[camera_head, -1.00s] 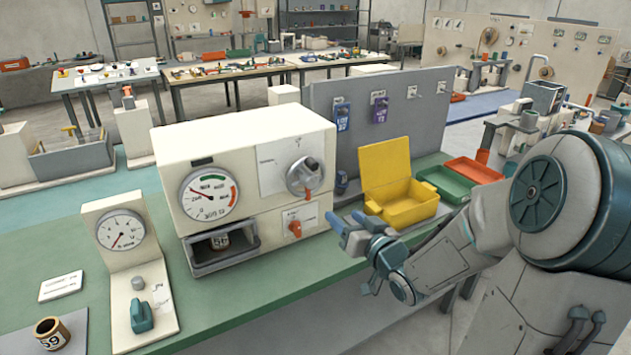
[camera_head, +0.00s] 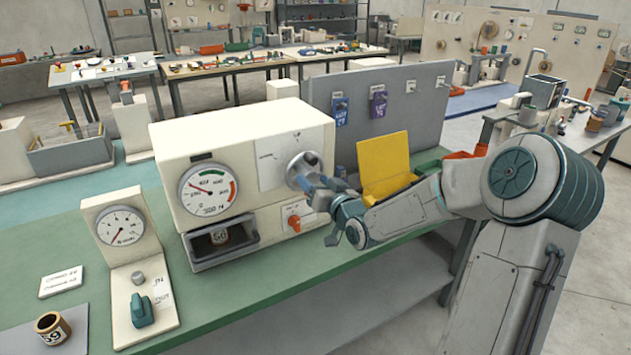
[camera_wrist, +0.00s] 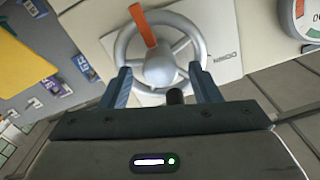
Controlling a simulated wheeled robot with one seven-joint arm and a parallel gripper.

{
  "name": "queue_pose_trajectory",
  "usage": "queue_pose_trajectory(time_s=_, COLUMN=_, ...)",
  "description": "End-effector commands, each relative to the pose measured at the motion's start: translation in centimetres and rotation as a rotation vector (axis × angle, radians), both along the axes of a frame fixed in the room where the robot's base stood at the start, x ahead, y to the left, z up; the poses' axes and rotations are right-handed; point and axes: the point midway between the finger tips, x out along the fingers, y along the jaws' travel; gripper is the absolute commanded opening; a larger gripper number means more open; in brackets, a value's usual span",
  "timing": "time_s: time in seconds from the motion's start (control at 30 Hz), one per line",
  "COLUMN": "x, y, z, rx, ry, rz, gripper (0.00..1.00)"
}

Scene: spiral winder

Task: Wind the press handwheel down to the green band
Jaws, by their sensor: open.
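The press handwheel (camera_head: 300,170) is a grey spoked wheel on the front of the white press housing (camera_head: 250,135). In the wrist view the handwheel (camera_wrist: 190,40) lies just ahead of my gripper (camera_wrist: 165,85), whose blue fingers are spread wide. A dark crank knob (camera_wrist: 175,97) at the wheel's near rim stands between the fingers, with gaps on both sides. In the head view my gripper (camera_head: 318,188) is at the wheel's lower right and partly covers it. The press dial (camera_head: 209,189) has a green band at its top; its red needle points to the upper left.
A yellow open box (camera_head: 384,168) stands right of the press, partly behind my arm. A smaller gauge stand (camera_head: 125,250) is left of it.

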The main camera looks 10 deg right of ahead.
Motion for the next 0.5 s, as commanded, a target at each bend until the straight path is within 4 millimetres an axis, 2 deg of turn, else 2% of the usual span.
queue_pose_trajectory(time_s=0.33, x=0.4, y=0.09, z=-0.01, rx=-0.001, ry=0.0, rz=-0.001, gripper=0.56)
queue_pose_trajectory(time_s=0.37, x=0.4, y=0.08, z=-0.02, rx=-0.001, ry=0.0, rz=-0.001, gripper=0.51)
queue_pose_trajectory(time_s=0.5, x=0.39, y=0.08, z=-0.02, rx=0.0, ry=0.0, rz=-0.001, gripper=0.12)
